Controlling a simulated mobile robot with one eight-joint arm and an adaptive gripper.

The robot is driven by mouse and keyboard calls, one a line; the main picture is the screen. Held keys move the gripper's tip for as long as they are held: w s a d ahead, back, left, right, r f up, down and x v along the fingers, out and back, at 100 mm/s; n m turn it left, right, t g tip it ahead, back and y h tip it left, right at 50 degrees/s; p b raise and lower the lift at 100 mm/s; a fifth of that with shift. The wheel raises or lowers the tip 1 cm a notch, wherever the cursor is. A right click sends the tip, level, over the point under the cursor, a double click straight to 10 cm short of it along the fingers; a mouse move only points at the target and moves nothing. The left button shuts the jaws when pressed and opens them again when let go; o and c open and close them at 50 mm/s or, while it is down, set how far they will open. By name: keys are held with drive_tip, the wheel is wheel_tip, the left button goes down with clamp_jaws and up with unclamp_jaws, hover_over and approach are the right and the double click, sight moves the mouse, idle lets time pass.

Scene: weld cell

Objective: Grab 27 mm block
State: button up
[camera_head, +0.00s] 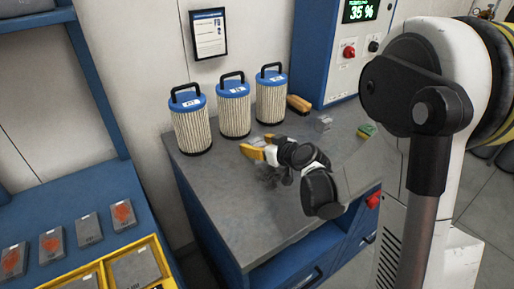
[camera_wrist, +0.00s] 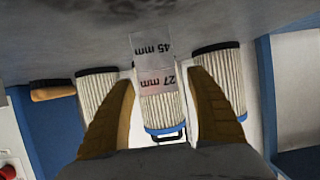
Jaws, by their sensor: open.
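The 27 mm block (camera_wrist: 158,80) is a pale block with a pinkish face and a "27 mm" label that reads upside down in the wrist view. A pale block labelled "45 mm" (camera_wrist: 151,47) adjoins it in that picture; I cannot tell whether they touch. My gripper (camera_head: 250,147) has yellow fingers and is low over the grey bench, in front of the filters. In the wrist view its fingers are open on either side of the 27 mm block, with visible gaps. In the head view I cannot make out these two blocks near my gripper.
Three blue-topped filters (camera_head: 234,108) stand along the bench's back. A brush (camera_head: 298,104), a small grey block (camera_head: 322,123) and a green-yellow sponge (camera_head: 367,131) lie to the right. The grey bench top (camera_head: 232,205) is clear at the front. A blue rack with tagged plates (camera_head: 88,228) stands left.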

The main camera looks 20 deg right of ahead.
drive_tip(key=c, duration=1.4)
drive_tip(key=shift+r, duration=0.1)
